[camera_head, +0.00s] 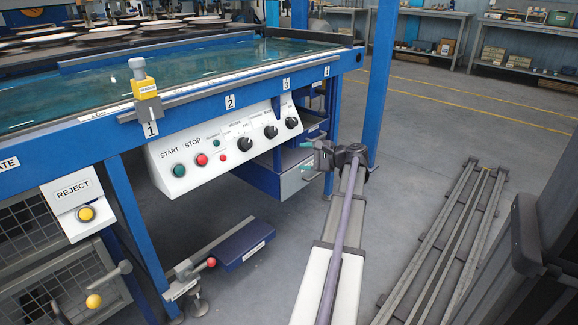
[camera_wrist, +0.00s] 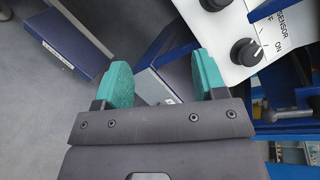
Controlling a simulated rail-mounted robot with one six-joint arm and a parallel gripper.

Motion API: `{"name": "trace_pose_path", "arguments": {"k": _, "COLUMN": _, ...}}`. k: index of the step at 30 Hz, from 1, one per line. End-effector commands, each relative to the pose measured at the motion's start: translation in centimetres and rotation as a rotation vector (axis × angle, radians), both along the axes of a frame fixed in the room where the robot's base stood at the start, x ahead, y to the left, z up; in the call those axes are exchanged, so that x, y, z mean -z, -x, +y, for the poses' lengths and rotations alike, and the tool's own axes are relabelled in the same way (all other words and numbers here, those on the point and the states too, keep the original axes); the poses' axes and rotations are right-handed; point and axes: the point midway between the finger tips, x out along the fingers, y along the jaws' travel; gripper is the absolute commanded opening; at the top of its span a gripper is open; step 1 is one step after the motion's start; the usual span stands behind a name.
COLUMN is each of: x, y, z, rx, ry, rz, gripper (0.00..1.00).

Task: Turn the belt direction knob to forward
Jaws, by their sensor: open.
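The white control panel (camera_head: 225,150) hangs under the blue table edge and carries a green START button (camera_head: 179,170), a red STOP button (camera_head: 202,160) and three black knobs. These are a left knob (camera_head: 244,143), a middle knob (camera_head: 270,131) and a right knob (camera_head: 291,123). Their labels are too small to tell which sets belt direction. In the wrist view, one knob (camera_wrist: 245,52) has SENSOR, OFF and ON markings; another knob (camera_wrist: 215,3) is cut off at the top. My gripper (camera_head: 307,158) is open and empty, right of the panel and below the knobs; its teal fingers (camera_wrist: 163,80) are apart.
A blue drawer unit (camera_head: 283,175) is behind my gripper under the table. A REJECT box (camera_head: 75,205) is at far left. Blue posts (camera_head: 378,80) stand right of the panel. Floor rails (camera_head: 445,240) lie at right.

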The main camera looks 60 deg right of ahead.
Motion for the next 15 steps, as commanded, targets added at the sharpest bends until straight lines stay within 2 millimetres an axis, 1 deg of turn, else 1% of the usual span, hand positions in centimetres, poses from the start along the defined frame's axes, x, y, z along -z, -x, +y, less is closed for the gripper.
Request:
{"name": "trace_pose_path", "arguments": {"k": 1, "x": -2.3, "y": -1.2, "z": -1.6, "rx": 0.021, "ry": -0.099, "rz": -0.087, "gripper": 0.65}}
{"name": "trace_pose_path", "arguments": {"k": 3, "x": -4.5, "y": -1.7, "z": -2.1, "rx": 0.049, "ry": -0.237, "rz": -0.181, "gripper": 0.65}}
{"name": "trace_pose_path", "arguments": {"k": 4, "x": -5.0, "y": -1.7, "z": -2.0, "rx": 0.056, "ry": -0.285, "rz": -0.206, "gripper": 0.65}}
{"name": "trace_pose_path", "arguments": {"k": 7, "x": -5.2, "y": -1.6, "z": -2.0, "rx": 0.069, "ry": -0.351, "rz": -0.203, "gripper": 0.65}}
{"name": "trace_pose_path", "arguments": {"k": 11, "x": -5.2, "y": -2.1, "z": -1.9, "rx": 0.067, "ry": -0.352, "rz": -0.200, "gripper": 0.65}}
{"name": "trace_pose_path", "arguments": {"k": 14, "x": -5.1, "y": -3.4, "z": -1.7, "rx": 0.065, "ry": -0.352, "rz": -0.199, "gripper": 0.65}}
{"name": "trace_pose_path", "arguments": {"k": 15, "x": -5.1, "y": -4.2, "z": -1.6, "rx": 0.064, "ry": -0.352, "rz": -0.199, "gripper": 0.65}}
